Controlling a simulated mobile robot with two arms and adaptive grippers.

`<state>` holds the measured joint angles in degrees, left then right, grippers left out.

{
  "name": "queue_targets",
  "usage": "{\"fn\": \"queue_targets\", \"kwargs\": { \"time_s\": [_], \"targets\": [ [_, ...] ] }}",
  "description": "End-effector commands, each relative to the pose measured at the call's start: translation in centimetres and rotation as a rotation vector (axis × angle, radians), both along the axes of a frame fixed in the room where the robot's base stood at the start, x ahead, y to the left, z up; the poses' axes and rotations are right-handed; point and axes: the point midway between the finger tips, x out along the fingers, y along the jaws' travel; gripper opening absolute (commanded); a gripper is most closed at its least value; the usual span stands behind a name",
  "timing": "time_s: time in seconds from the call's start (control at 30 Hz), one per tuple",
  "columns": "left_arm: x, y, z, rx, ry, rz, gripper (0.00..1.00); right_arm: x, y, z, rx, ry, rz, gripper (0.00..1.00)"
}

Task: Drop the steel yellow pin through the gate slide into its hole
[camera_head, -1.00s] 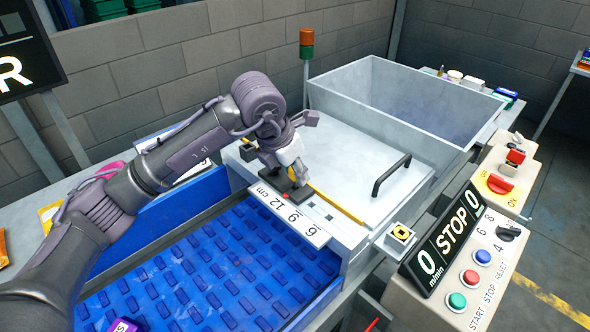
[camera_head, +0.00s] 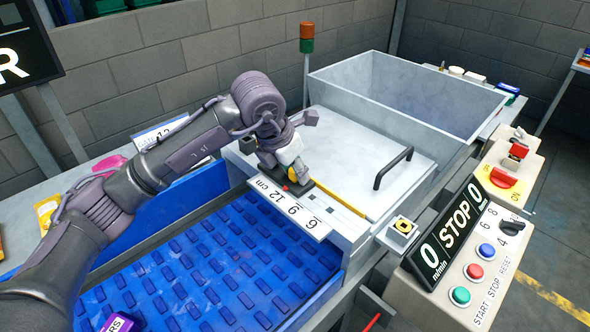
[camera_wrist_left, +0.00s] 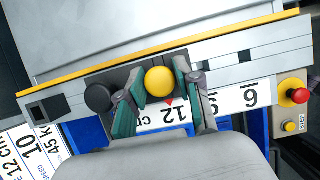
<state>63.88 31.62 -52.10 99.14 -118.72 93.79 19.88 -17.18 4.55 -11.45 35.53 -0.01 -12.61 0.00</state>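The pin's round yellow knob (camera_wrist_left: 160,81) sits between the fingertips of my left gripper (camera_wrist_left: 159,79) in the left wrist view. The fingers appear to touch it on both sides. In the head view the yellow knob (camera_head: 292,173) shows just under my left gripper (camera_head: 295,173), over the dark gate slide (camera_head: 270,180). The pin's steel shank and its hole are hidden, so I cannot tell how deep it sits. A black knob (camera_wrist_left: 98,97) stands left of the yellow one on the slide. The red pointer (camera_wrist_left: 169,102) is by the 12 mark. My right gripper is out of view.
The scale plate (camera_head: 300,212) runs in front of the slide, above the blue belt (camera_head: 215,265). A lid with a black handle (camera_head: 393,168) and a grey hopper (camera_head: 400,95) lie behind. A control panel (camera_head: 465,255) stands at the right.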

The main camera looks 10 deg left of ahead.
Motion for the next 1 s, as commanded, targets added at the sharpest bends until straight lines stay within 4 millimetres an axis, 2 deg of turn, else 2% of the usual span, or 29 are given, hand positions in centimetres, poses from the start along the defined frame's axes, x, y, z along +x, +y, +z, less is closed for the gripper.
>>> {"fn": "queue_targets", "kwargs": {
  "time_s": [0.03, 0.1, 0.47, 0.57, 1.0],
  "targets": [
    [-0.1, 0.0, -0.2, 0.002, 0.006, -0.002, 0.48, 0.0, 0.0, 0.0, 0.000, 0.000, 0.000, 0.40],
    [-0.1, 0.0, -0.2, 0.002, 0.006, -0.002, 0.58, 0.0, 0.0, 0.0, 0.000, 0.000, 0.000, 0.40],
    [-0.2, 0.0, 0.2, 0.002, 0.005, -0.002, 0.58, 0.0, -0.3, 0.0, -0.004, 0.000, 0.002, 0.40],
    [-0.5, 0.3, 1.2, 0.001, 0.003, -0.001, 0.58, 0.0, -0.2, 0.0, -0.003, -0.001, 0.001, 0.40],
    [-3.3, 2.2, 9.3, 0.002, 0.002, -0.001, 0.58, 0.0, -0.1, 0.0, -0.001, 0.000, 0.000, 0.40]
  ]
}}
